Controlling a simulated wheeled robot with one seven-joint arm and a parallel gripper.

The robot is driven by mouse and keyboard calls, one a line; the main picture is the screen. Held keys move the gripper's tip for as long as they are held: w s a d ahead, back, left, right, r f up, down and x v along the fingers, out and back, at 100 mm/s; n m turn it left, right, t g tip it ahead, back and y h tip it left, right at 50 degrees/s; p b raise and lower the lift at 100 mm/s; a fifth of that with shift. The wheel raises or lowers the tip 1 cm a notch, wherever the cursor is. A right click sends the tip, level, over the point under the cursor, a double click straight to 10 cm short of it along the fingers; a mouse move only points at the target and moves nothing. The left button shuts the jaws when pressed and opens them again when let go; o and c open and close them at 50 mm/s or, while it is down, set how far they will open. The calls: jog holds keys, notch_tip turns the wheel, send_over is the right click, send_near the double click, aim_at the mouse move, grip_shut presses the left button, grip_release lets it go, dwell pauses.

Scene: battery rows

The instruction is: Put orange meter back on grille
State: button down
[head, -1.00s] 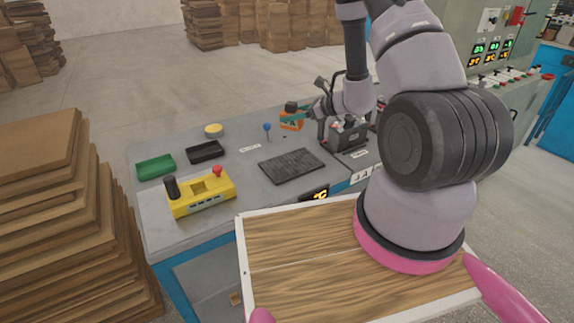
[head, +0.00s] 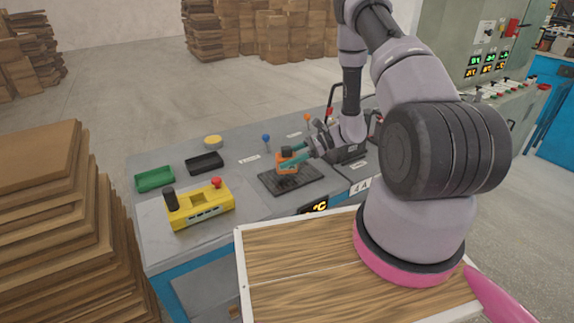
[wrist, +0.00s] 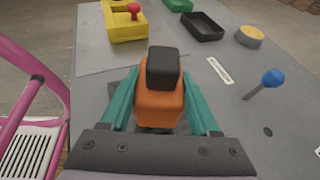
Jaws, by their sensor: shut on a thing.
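The orange meter (head: 286,168) with a black top is held by my gripper (head: 294,160). In the wrist view the meter (wrist: 160,105) sits between the two teal fingers, and my gripper (wrist: 160,115) is shut on it. The black grille (head: 310,182) lies flat on the grey bench. In the head view the meter appears over the grille's back left part. I cannot tell whether its underside touches the grille. In the wrist view the meter and gripper hide most of the grille.
A blue-knobbed lever (head: 266,139) stands behind the grille, and an orange-knobbed one (head: 307,119) farther back. A yellow control box (head: 200,203), green tray (head: 155,179), black tray (head: 204,163) and yellow round piece (head: 213,142) are left. Bare bench lies between them and the grille.

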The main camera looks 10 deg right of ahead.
jog(key=shift+f, duration=1.15)
jog(key=shift+f, duration=0.15)
jog(key=shift+c, duration=0.6)
grip_release()
